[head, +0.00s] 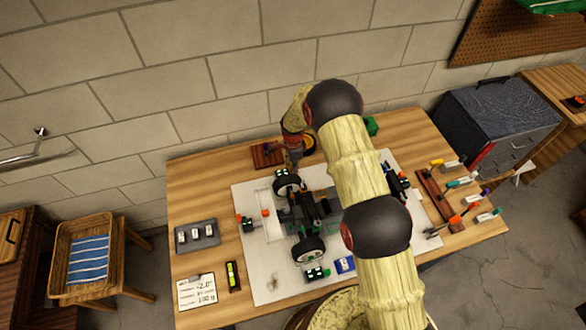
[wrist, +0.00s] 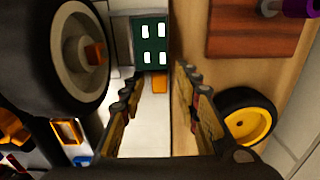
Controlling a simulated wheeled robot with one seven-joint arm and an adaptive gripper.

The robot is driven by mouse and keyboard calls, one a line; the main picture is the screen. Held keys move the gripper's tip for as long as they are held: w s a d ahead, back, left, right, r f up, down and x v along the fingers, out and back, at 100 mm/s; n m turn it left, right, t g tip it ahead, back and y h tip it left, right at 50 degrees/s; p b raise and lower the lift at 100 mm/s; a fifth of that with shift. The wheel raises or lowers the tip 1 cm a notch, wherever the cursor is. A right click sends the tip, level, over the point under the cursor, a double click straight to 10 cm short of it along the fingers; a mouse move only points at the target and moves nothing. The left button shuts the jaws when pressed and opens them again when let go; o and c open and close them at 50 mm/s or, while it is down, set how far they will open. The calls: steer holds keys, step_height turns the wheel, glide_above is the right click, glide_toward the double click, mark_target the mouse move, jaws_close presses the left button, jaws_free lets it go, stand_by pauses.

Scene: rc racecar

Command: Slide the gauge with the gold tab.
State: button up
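A gauge with a dark green face and white marks (wrist: 150,45) is ahead of my fingertips in the wrist view. In the head view it is the green and black block (head: 282,174) by the car's upper wheel. A small gold-orange tab (wrist: 131,84) shows just below its face, close to my left finger. My gripper (wrist: 160,80) is open, with a clear gap between its fingers and nothing in it. In the head view my gripper (head: 295,160) points down at the mat's back edge. Whether a finger touches the tab I cannot tell.
A racecar's wheel (wrist: 70,55) stands close on the left in the wrist view. A yellow-rimmed wheel (wrist: 243,117) lies at right, near a red-brown board (wrist: 255,25). More gauges sit around the car, including one at the front (head: 317,274). Tools (head: 460,190) lie at right.

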steer(key=shift+c, duration=0.4)
steer(key=c, duration=0.7)
jaws_close()
